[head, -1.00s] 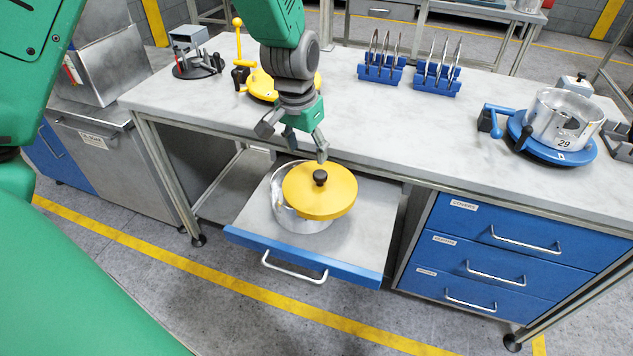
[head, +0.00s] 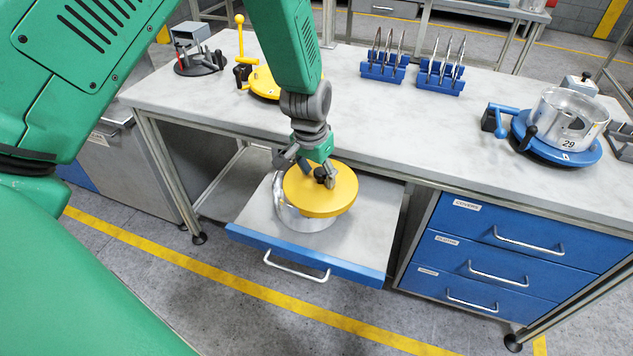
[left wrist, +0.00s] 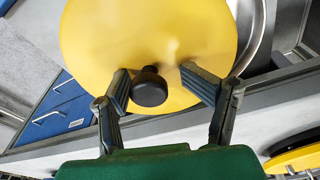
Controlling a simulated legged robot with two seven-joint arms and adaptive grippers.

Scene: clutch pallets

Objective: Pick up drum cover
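The yellow drum cover (head: 325,197) lies on a silver drum (head: 283,209) that stands on the pulled-out tray. A small black knob (left wrist: 149,88) sticks up from the cover's middle. My left gripper (head: 322,176) is low over the cover. In the left wrist view, its two fingers (left wrist: 152,88) are open on either side of the knob, with gaps between them and the knob. The cover (left wrist: 150,40) fills the upper middle of that view. My right gripper is in neither view.
The pulled-out tray (head: 366,242) has a blue front with a handle. The workbench top (head: 420,135) is above and behind it. On the bench are a yellow fixture (head: 263,84), blue racks with discs (head: 383,71) and a blue fixture (head: 562,152) holding a metal drum. Blue drawers (head: 490,245) are at right.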

